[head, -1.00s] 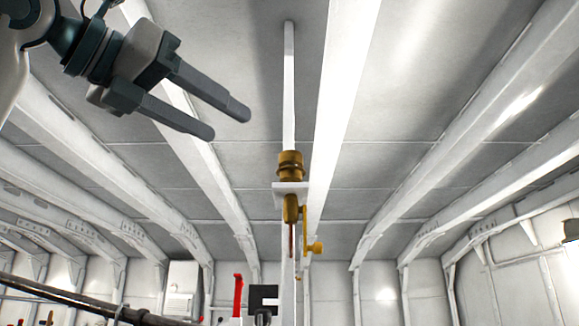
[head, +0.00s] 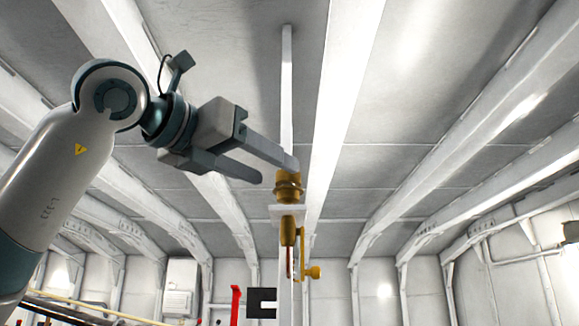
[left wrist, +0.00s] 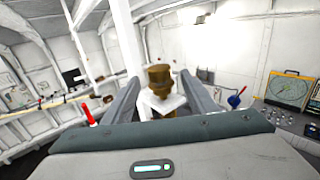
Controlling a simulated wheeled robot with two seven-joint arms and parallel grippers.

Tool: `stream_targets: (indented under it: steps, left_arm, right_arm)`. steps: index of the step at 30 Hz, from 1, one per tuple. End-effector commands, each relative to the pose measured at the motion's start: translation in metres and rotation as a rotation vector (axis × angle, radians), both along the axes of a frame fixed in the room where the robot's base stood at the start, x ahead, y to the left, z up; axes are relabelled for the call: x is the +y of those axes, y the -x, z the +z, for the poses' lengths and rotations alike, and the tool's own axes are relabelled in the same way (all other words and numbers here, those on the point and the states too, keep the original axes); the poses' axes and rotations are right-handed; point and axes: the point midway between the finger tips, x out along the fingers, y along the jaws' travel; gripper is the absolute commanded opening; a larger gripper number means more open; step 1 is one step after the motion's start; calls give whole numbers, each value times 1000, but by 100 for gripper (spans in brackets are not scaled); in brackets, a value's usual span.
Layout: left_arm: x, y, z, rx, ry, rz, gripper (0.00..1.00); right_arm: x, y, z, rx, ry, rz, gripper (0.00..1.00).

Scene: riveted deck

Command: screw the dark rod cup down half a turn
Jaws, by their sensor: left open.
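A ribbed brass-coloured cup (head: 288,187) sits on a small white bracket plate (head: 284,211) in the middle of the head view, below a white post hanging from the ceiling. I take it as the rod cup, though it looks brass. My left gripper (head: 276,171) is open and empty, at the upper left of the cup; one finger overlaps the cup's top in the picture. In the left wrist view the cup (left wrist: 159,76) stands beyond and between the two open fingers, above the white plate (left wrist: 160,103). I cannot tell whether a finger touches it. My right gripper is not in view.
Below the plate hangs a brass fitting (head: 288,232) with a side knob (head: 314,272). A red handle (head: 235,303) and a black bracket (head: 262,302) stand lower left. Space right of the cup looks clear.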

Motion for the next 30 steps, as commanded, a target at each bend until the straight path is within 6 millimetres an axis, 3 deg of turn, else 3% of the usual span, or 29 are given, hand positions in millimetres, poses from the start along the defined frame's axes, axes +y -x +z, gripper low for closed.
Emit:
stream_targets:
  steps: [3, 12, 25, 30]
  left_arm:
    - [-14, -17, 4, 3, -1, -1, 52]
    - [-36, -46, 1, 2, -1, -1, 52]
    - [-40, -51, -1, 0, 0, 0, 52]
    - [-40, -50, 0, 0, 0, 0, 14]
  right_arm:
    - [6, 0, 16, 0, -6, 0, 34]
    - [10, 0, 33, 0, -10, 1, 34]
    - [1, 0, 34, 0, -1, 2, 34]
    - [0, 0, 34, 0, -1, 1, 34]
